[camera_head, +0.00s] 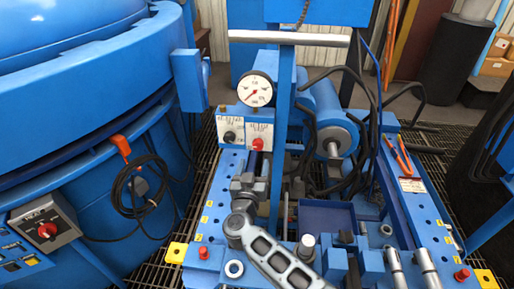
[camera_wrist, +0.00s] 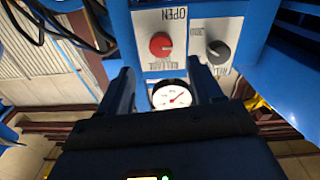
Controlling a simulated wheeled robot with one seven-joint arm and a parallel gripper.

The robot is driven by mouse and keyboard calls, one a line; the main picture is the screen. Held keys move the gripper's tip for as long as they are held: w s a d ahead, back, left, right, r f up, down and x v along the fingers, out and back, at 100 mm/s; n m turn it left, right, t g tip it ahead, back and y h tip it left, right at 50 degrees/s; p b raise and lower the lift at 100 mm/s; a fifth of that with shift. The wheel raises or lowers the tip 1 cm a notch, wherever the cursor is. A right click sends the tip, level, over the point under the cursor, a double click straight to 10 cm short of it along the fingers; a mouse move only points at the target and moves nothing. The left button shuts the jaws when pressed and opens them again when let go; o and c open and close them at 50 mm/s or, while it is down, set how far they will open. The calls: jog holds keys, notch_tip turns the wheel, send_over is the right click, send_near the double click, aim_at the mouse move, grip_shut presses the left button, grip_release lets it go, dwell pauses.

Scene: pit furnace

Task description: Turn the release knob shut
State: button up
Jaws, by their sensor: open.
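The red knob (camera_head: 258,144) sits on a white plate on the blue panel below the gauge. In the wrist view, which is upside down, the red knob (camera_wrist: 161,44) has the word OPEN on its plate and a label I cannot read clearly. I cannot tell which way the knob is turned. My gripper (camera_wrist: 161,67) is open and empty. Its two dark fingers point toward the panel, one on each side of the knob's line, apart from the knob. In the head view my arm reaches up just below the panel.
A black knob (camera_head: 230,137) is beside the red one, also in the wrist view (camera_wrist: 217,51). The pressure gauge (camera_head: 257,90) stands above the knobs. A blue post with a crossbar (camera_head: 290,38) rises close to the right. Black hoses (camera_head: 365,110) hang farther right.

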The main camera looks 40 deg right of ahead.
aim_at(257, 147)
jog(key=shift+b+x, duration=0.55)
jog(key=shift+x, duration=3.6)
jog(key=shift+f, duration=0.1)
jog(key=shift+c, duration=0.4)
jog(key=c, duration=1)
